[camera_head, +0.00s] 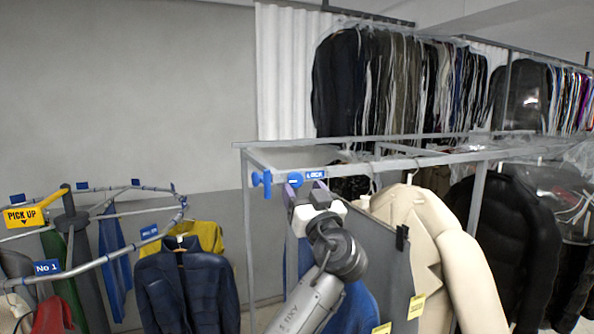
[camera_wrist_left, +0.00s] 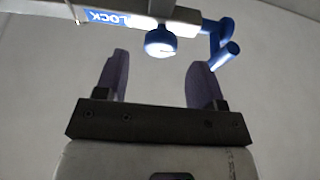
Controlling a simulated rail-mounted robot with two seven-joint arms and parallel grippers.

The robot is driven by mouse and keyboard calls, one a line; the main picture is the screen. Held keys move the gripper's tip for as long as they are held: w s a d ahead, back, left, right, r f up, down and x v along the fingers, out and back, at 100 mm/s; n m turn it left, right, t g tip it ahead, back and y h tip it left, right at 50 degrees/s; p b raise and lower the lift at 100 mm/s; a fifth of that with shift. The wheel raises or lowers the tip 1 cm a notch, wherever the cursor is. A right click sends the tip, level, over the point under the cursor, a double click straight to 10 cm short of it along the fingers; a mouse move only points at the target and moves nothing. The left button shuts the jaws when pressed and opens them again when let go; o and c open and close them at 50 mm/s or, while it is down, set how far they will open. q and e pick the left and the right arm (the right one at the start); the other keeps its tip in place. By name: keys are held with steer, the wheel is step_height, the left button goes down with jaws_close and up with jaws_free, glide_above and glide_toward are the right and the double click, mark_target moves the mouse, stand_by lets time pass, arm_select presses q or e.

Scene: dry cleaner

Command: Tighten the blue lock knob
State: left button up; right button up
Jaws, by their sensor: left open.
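The blue lock knob (camera_wrist_left: 160,42) is a round blue knob under the grey rail in the left wrist view, below a blue LOCK sign (camera_wrist_left: 108,18). In the head view the knob (camera_head: 294,182) shows just left of the LOCK sign (camera_head: 315,174) on the rail's front corner. My left gripper (camera_head: 306,188) is raised close to the knob. In the left wrist view its two purple fingers (camera_wrist_left: 160,60) are open and empty, with the knob in line with the gap between them, beyond the tips. My right gripper is not in view.
A blue handle (camera_head: 262,183) hangs at the rail corner, left of the knob; in the left wrist view the handle (camera_wrist_left: 222,45) is near the right finger. A beige coat (camera_head: 425,225) and a grey panel (camera_head: 385,250) are right of my arm. A curved garment rail (camera_head: 110,257) stands left.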

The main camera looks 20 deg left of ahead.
mark_target(297, 181)
arm_select(q)
steer(key=shift+p+x, duration=0.8)
steer(key=shift+x, duration=1.25)
steer(key=c, duration=0.9)
